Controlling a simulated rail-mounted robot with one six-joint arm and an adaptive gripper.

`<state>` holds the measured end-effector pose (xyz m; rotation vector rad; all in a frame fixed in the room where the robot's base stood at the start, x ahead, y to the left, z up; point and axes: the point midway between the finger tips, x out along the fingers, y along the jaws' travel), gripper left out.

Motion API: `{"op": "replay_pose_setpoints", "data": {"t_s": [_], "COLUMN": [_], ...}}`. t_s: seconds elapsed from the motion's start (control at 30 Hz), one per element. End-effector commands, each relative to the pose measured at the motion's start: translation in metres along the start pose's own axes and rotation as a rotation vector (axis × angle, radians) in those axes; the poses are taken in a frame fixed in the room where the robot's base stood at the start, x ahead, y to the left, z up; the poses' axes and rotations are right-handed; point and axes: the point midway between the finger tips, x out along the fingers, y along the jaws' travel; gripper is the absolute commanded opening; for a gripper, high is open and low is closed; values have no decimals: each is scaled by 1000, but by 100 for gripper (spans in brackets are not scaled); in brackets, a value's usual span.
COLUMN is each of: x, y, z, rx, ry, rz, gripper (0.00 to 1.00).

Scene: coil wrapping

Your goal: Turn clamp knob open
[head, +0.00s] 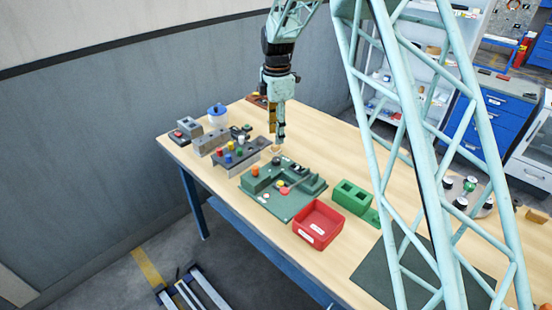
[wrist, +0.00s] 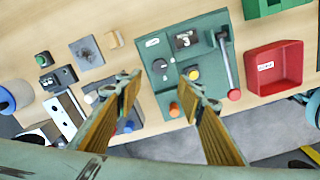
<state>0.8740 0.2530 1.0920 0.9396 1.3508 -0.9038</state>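The green fixture plate (head: 277,205) lies on the wooden table; it also shows in the wrist view (wrist: 207,103). It bears an orange knob (wrist: 174,109), a yellow knob (wrist: 194,74), a dark round dial (wrist: 159,66) and a grey lever (wrist: 226,62) with a red ball end (wrist: 233,94). Which of these is the clamp knob I cannot tell. My gripper (head: 277,136) points down above the table, behind the plate in the head view. In the wrist view its two fingers (wrist: 161,88) are wide apart with nothing held between them, the right fingertip overlapping the plate near the yellow knob.
A red bin (head: 319,224) and a green block with square openings (head: 351,197) stand right of the plate. A grey rack with coloured knobs (head: 240,158) and a blue-lidded canister (head: 217,115) stand to the left. A dark mat (head: 375,275) lies at the front right.

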Motion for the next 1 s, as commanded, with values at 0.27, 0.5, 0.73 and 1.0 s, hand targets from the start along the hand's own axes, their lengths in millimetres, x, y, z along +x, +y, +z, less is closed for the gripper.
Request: {"op": "replay_pose_setpoints", "data": {"t_s": [0.27,0.5,0.73,1.0], "x": [32,63,94,119], "y": [-1,0,-1,-1], "z": [0,0,0,0], "rx": [0,0,0,0], "ry": [0,0,0,0], "rz": [-2,-1,-2,-1], "gripper": [35,35,35,35]}}
